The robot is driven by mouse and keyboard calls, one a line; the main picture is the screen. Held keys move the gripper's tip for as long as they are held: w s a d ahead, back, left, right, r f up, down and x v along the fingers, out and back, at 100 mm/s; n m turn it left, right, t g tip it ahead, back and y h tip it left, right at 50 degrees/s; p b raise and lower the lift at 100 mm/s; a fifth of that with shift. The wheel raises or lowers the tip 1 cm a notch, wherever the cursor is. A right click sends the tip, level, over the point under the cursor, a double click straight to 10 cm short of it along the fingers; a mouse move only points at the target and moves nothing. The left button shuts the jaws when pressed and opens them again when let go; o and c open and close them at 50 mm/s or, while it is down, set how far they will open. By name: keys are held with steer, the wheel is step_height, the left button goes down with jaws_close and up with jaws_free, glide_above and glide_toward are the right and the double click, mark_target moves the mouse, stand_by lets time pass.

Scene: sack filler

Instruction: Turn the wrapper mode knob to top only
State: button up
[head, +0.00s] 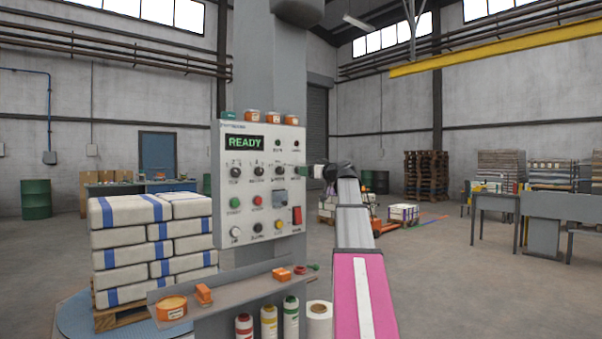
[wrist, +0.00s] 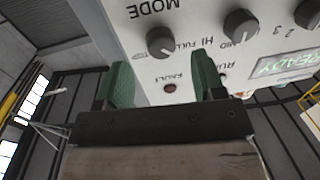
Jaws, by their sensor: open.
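The wrapper mode knob (wrist: 160,42) is a dark round knob on the pale control panel (wrist: 205,70). In the wrist view, which shows the panel upside down, "MODE" is printed above it and "FULL" beside it. No contact with the knob shows. In the head view my gripper (head: 306,172) is at the panel's right edge, at the knob row, and its fingers hide the mode knob there.
A neighbouring knob (wrist: 239,22) and a dark red fault lamp (wrist: 170,88) are close to the fingers. The display (head: 244,143) reads READY. Below are buttons and a red switch (head: 297,215). A shelf (head: 230,284) juts out under the panel. Stacked sacks (head: 150,245) stand left.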

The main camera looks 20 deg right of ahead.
steer(key=x, duration=0.4)
steer(key=shift+w+a, duration=0.15)
steer(key=shift+w, duration=0.15)
steer(key=c, duration=0.9)
